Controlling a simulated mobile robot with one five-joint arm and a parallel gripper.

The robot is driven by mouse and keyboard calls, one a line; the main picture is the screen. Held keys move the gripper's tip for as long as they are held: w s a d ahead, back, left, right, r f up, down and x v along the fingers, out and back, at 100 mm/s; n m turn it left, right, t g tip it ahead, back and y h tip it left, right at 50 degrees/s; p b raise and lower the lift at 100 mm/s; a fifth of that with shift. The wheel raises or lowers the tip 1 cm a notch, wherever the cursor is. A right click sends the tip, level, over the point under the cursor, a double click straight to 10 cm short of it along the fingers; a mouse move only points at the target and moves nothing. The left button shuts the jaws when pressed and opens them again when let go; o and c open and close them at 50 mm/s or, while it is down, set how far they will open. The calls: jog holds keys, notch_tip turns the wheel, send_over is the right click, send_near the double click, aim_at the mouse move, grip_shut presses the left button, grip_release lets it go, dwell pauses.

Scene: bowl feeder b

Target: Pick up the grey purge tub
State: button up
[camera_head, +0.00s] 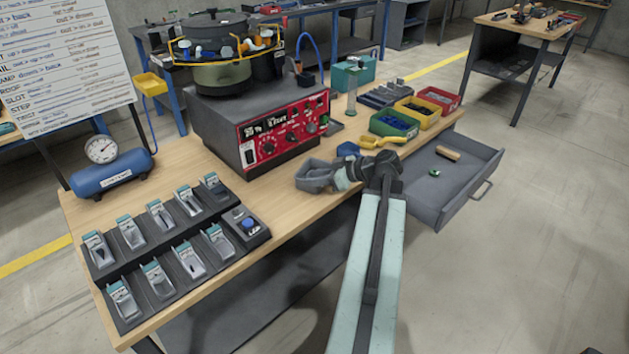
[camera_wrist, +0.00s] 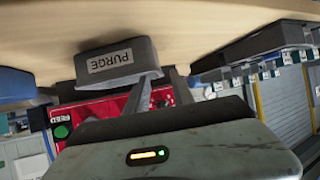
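The grey purge tub (camera_head: 313,180) sits on the wooden bench, near its front edge and right of the red control panel. In the wrist view the tub (camera_wrist: 122,62) shows its PURGE label, with the bench surface at the top of the picture. My gripper (camera_head: 340,174) is low over the bench at the tub's right side. In the wrist view my gripper's two fingers (camera_wrist: 156,78) reach to one end of the tub, and their tips are at or very near its wall. The tub partly hides the tips, so I cannot tell whether they clamp it.
The bowl feeder (camera_head: 219,75) stands on its red-fronted control box (camera_head: 280,132), behind the tub. Green (camera_head: 394,123), yellow (camera_head: 417,113) and red (camera_head: 438,99) bins and a yellow scoop (camera_head: 383,142) lie right. An open drawer (camera_head: 430,205) juts out. A dark rack (camera_head: 150,260) fills the left.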

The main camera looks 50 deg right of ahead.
jog(key=x, duration=0.1)
jog(key=b+x, duration=0.1)
jog(key=x, duration=0.1)
jog(key=shift+f+b, duration=0.3)
jog(key=shift+f, duration=0.15)
jog(key=shift+w, duration=0.35)
grip_shut()
dwell(0.6)
